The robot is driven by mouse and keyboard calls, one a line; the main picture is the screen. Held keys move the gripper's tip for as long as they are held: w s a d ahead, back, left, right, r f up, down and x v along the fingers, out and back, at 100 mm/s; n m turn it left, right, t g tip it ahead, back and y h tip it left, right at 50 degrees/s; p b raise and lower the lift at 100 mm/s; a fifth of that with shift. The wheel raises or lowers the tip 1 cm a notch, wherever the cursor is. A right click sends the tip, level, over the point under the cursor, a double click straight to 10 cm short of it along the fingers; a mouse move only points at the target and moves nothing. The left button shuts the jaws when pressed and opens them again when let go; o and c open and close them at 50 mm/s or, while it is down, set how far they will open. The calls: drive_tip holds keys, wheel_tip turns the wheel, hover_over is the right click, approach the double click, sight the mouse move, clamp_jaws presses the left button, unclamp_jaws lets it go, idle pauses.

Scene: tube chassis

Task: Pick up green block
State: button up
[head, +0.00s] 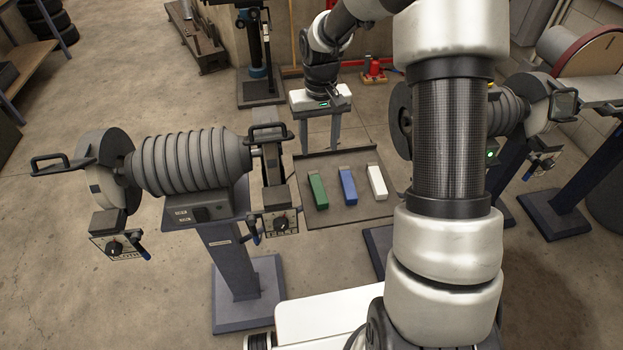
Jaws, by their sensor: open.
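A green block (317,190) lies at the left on a dark flat tray (345,219). A blue block (348,187) lies in the middle and a white block (377,183) at the right, with gaps between them. My gripper (320,148) points down, its two fingers apart with nothing between them. In the picture it is just above the tray's far edge, beyond the green and blue blocks. Its exact height over the tray cannot be told. My arm covers the area right of the tray.
A bench grinder (190,163) on a blue-grey pedestal (232,254) stands close left of the tray; its handle and control box come near the green block. Another machine (520,105) stands to the right behind my arm. Open concrete floor (70,250) lies at the far left.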

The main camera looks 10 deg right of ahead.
hover_over(319, 189)
drive_tip(key=f, duration=1.2)
drive_tip(key=shift+a+f, duration=0.2)
drive_tip(key=shift+f, duration=0.15)
drive_tip(key=shift+d+f+p, duration=0.15)
drive_tip(key=shift+f+p, duration=0.35)
drive_tip(key=shift+f, duration=2.2)
drive_tip(key=c, duration=1.1)
